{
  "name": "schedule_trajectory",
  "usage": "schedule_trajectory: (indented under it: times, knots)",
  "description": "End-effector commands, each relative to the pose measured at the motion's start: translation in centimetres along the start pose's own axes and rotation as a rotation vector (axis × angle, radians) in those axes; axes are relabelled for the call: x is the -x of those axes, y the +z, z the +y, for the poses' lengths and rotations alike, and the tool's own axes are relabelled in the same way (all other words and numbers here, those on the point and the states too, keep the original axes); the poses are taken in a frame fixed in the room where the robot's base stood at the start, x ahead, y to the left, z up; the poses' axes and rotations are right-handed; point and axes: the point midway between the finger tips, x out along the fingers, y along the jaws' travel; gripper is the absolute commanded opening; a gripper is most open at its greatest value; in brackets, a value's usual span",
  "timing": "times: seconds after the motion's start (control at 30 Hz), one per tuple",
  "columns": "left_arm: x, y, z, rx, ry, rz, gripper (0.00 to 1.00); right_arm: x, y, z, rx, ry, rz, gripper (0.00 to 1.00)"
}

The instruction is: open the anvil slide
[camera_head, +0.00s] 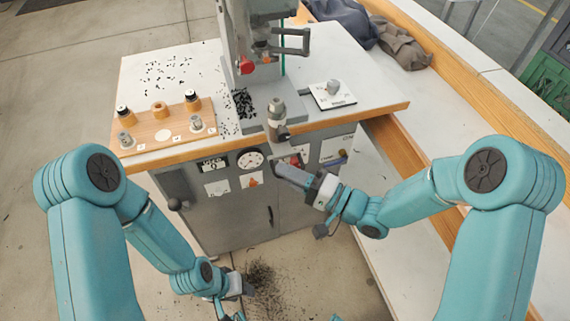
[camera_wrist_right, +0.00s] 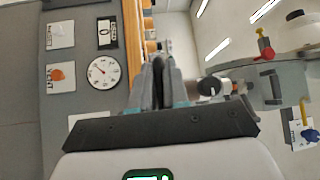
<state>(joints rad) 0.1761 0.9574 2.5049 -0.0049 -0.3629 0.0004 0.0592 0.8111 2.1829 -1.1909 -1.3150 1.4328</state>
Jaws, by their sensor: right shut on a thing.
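The press (camera_head: 240,60) stands on the white-topped bench. At its front is a short grey cylinder (camera_head: 276,108) with a dark knob (camera_head: 280,134) below it, seemingly the anvil slide's front end. My right gripper (camera_head: 281,170) is in front of the cabinet, a little below the knob. In the right wrist view its fingers (camera_wrist_right: 158,84) are close together, with something dark between them that I cannot make out. The knob (camera_wrist_right: 208,87) shows to their right, apart from them in the picture. My left gripper (camera_head: 240,285) is low at the bottom; its fingers are unclear.
A wooden board (camera_head: 165,130) with small fittings lies on the bench's left. A white plate with a grey knob (camera_head: 333,88) is on the right. The cabinet front carries a dial (camera_head: 250,159), labels and a red marking. Black bits litter bench and floor. Dark cloths lie at the back right.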

Motion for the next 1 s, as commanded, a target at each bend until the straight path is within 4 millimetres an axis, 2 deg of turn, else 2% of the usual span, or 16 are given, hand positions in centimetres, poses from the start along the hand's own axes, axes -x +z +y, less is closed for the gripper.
schedule_trajectory:
  times: [0.37, 0.4, 0.43, 0.47, 0.87, 1.0]
  knots:
    - [0.0, 0.0, 0.0, 0.0, 0.0, 0.0, 0.43, 0.4, 0.4, -0.3, 0.003, -0.006, 0.0, 0.0]
    - [0.0, 0.0, 0.0, 0.0, 0.0, 0.0, 0.43, 0.4, 0.4, -0.3, 0.003, -0.006, 0.0, 0.18]
    - [0.0, 0.0, 0.0, 0.0, 0.0, 0.0, 0.43, 0.4, 0.4, -0.3, 0.003, -0.006, 0.0, 0.28]
    - [0.0, 0.0, 0.0, 0.0, 0.0, 0.0, 0.43, 0.4, 0.4, -0.3, 0.003, -0.006, 0.001, 0.32]
    - [0.0, 0.0, 0.0, 0.0, 0.0, 0.0, 0.43, 0.7, 0.6, -0.4, 0.004, -0.006, 0.001, 0.32]
    - [-0.1, 0.0, -0.1, 0.0, 0.0, 0.0, 0.43, 1.5, 0.5, -0.3, 0.003, -0.005, 0.004, 0.32]
